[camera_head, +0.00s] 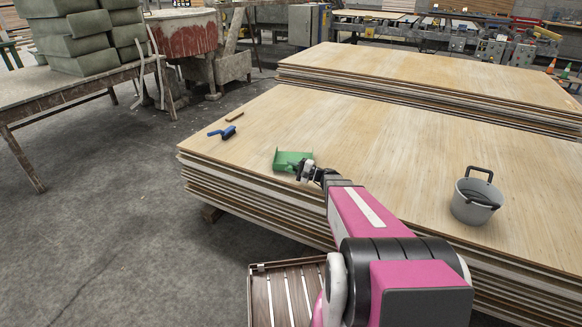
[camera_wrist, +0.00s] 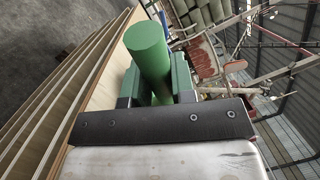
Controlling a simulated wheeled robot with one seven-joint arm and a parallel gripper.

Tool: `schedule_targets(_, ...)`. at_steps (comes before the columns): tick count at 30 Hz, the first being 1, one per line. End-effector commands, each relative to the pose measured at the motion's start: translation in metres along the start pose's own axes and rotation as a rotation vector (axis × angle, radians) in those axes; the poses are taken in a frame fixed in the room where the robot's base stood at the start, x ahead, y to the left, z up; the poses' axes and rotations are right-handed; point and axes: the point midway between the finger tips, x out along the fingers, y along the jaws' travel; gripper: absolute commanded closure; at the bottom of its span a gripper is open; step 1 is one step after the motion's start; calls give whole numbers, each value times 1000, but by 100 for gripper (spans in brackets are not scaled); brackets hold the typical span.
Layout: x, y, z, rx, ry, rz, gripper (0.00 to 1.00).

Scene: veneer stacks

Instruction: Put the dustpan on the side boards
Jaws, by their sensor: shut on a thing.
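The green dustpan (camera_head: 291,159) is on or just above the near board stack, close to its left front edge; I cannot tell whether it touches the boards. My gripper (camera_head: 306,170) is at the dustpan's right side. In the wrist view, my gripper (camera_wrist: 158,98) is shut on the dustpan's round green handle (camera_wrist: 148,55), with a finger on each side.
The near stack (camera_head: 400,150) also bears a blue brush (camera_head: 223,132), a small brown block (camera_head: 234,116) and a grey bucket (camera_head: 476,198). A second board stack (camera_head: 430,75) stands behind. A table (camera_head: 40,92) with grey-green blocks stands at left. The floor at left is clear.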

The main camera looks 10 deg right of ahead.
Motion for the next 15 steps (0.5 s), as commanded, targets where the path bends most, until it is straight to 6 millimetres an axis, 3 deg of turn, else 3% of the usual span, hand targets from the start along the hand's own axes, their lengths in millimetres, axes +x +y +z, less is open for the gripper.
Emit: schedule_targets(15, -1, 6, -2, 0, 0, 0, 100)
